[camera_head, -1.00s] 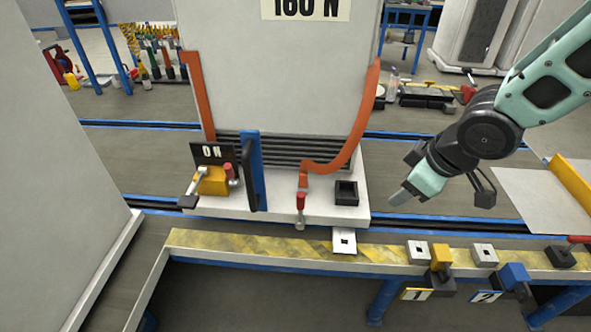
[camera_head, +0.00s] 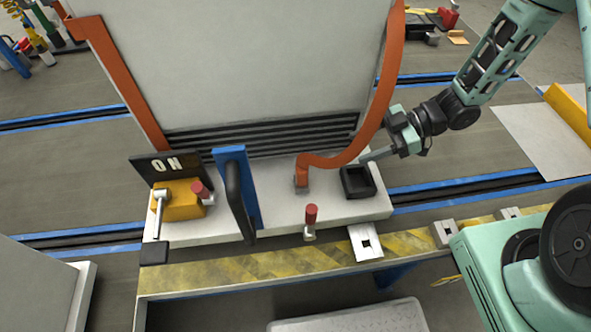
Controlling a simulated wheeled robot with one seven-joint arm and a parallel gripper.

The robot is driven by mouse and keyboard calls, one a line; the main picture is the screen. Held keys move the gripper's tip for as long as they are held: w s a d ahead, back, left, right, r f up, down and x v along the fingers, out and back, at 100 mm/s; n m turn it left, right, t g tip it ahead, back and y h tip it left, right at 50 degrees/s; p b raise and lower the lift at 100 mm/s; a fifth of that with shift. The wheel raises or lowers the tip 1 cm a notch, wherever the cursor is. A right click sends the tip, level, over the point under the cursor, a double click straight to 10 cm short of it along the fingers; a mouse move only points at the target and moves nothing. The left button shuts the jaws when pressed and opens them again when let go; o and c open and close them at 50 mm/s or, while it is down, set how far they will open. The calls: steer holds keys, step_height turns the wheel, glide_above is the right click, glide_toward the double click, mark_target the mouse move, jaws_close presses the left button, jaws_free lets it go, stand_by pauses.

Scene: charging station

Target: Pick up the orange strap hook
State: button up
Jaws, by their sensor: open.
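An orange strap (camera_head: 392,75) hangs down the right side of the big grey block and curves left along its foot. Its hooked end (camera_head: 302,176) turns down onto the white base, left of a black square socket. A second orange strap (camera_head: 115,80) runs down the left side of the block. My gripper (camera_head: 376,154) is open, just right of the right strap's lower curve and above the black socket, apart from the hooked end. Its fingers point left, and their tips are small and partly unclear beside the strap.
The black socket (camera_head: 357,182) and a red-topped lever (camera_head: 311,217) are near the hooked end. A blue post with a black handle (camera_head: 236,190) and a yellow clamp (camera_head: 180,200) stand left. A yellow-black striped ledge (camera_head: 230,272) runs along the front. Part of my body fills the lower right.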

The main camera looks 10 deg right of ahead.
mark_target(302, 168)
steer(key=p+x, duration=0.1)
steer(key=x, duration=1.5)
steer(key=shift+s+a, duration=0.15)
steer(key=shift+a, duration=0.05)
steer(key=shift+r, duration=0.1)
steer(key=c, duration=1.1)
